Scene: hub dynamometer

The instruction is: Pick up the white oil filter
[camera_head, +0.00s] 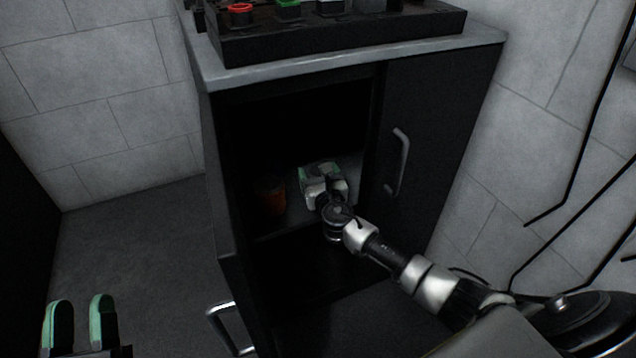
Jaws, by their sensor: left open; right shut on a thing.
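My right arm reaches into the open cabinet compartment from the right. Its gripper (322,175) is shut on a whitish thing at the shelf, which looks like the white oil filter (324,184). The gripper and wrist hide much of it, and I cannot tell whether it still touches the shelf. My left gripper (78,322) is open and empty at the bottom left, well away from the cabinet, with its green-padded fingers apart.
A dim orange cylindrical thing (270,195) stands on the shelf left of the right gripper. The cabinet (228,190) has a closed door (430,150) with a handle on the right. A dark tray (340,38) with several items sits on top. Floor at left is clear.

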